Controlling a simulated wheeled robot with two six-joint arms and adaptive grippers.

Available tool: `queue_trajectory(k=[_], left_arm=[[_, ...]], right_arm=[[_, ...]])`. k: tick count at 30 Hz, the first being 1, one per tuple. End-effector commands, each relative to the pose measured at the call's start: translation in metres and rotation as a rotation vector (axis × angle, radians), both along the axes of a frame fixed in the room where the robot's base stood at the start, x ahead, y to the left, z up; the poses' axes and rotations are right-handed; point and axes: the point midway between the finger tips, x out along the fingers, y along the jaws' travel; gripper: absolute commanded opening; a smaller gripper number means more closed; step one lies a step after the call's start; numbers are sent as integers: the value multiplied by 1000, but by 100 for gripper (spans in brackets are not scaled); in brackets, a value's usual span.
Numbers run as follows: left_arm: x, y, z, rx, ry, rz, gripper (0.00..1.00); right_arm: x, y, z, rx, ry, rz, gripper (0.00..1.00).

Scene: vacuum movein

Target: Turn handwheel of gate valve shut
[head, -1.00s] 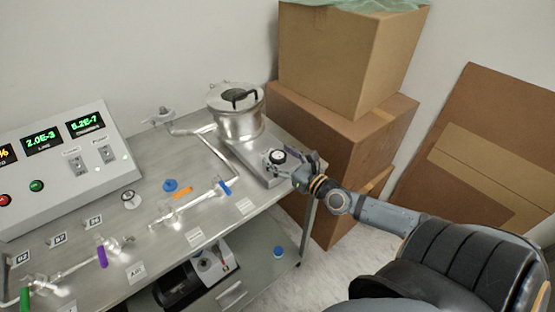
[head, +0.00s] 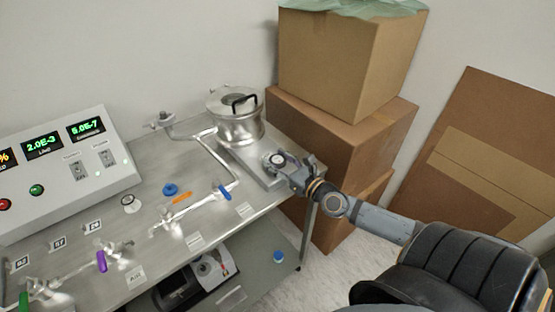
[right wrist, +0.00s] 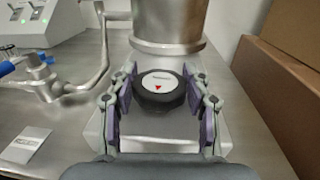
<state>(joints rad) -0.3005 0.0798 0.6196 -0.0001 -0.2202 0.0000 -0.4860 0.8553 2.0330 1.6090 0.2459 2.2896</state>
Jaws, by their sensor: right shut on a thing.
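The gate valve's handwheel is a round black knob (right wrist: 160,94) with a white top and a red arrow mark. In the head view the handwheel (head: 276,160) sits on a metal block at the table's right end, in front of the steel chamber (head: 237,116). My right gripper (head: 288,171) reaches it from the right. In the right wrist view its fingers (right wrist: 160,98) are shut on the handwheel, one on each side. The red arrow points toward the wrist camera. The handwheel is partly hidden by the gripper in the head view. My left gripper is not in view.
Cardboard boxes (head: 335,131) stand close behind and right of the table (head: 150,190). A pump (head: 205,272) stands on the lower shelf.

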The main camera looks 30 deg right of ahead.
Motion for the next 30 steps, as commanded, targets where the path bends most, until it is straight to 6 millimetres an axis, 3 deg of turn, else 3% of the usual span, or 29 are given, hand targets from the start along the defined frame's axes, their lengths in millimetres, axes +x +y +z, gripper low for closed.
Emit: queue_trajectory(k=[18,30], left_arm=[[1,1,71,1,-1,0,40],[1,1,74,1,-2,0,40]], right_arm=[[0,1,4,10,5,-350,17],[0,0,-1,4,4,-602,17]])
